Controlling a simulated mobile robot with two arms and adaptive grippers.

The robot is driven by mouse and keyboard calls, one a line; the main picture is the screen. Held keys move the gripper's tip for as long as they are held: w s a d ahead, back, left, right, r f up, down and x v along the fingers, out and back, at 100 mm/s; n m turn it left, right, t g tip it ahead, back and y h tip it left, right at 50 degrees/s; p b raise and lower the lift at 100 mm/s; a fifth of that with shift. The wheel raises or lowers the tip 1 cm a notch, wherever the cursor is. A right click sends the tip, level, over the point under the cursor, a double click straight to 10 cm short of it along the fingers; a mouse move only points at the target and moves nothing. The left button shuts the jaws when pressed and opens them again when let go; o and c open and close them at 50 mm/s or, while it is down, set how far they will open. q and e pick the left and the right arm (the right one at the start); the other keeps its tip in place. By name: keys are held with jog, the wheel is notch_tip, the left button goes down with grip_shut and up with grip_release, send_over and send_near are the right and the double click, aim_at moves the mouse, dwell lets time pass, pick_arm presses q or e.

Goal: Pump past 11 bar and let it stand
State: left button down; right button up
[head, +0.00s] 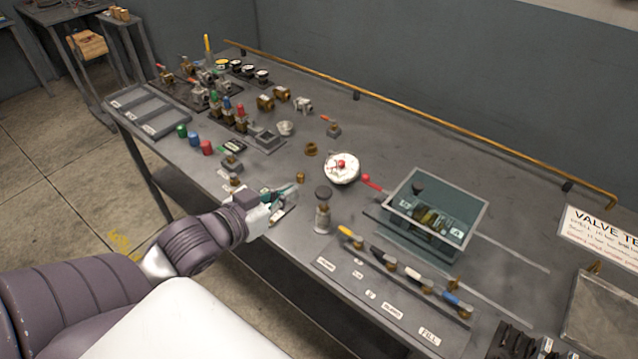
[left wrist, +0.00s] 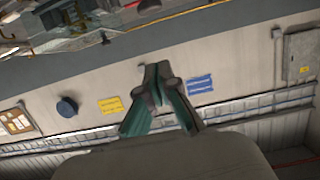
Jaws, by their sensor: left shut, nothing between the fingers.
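A round white dial with a red centre (head: 342,168) sits at the middle of the bench; its reading is too small to tell. A small red-tipped lever (head: 372,183) lies just right of it. A grey upright cylinder with a dark round knob (head: 323,208), pump-like, stands in front of the dial. A glass-walled tank (head: 435,212) with brass parts inside stands to the right. My left gripper (head: 292,190) is shut and empty above the bench's front edge, left of and apart from the knobbed cylinder. Its closed fingers show in the left wrist view (left wrist: 156,84). My right gripper is out of view.
A row of coloured-handle valves (head: 405,272) lines the front right. Red, blue and green caps (head: 193,139) and several valves crowd the left. A brass pipe (head: 430,112) runs along the back. A sign (head: 602,238) stands far right.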

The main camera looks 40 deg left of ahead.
pick_arm(q)
jog(key=p, duration=0.2)
send_over(318, 197)
jog(key=f, duration=0.3)
jog(key=shift+w+f, duration=0.1)
jog(key=shift+w, duration=0.1)
notch_tip(318, 197, down, 2)
jog(key=shift+s+f+p, duration=0.15)
jog(key=shift+f+p, duration=0.05)
jog(key=shift+p, duration=0.15)
jog(key=shift+s+f, duration=0.1)
jog(key=shift+f, duration=0.45)
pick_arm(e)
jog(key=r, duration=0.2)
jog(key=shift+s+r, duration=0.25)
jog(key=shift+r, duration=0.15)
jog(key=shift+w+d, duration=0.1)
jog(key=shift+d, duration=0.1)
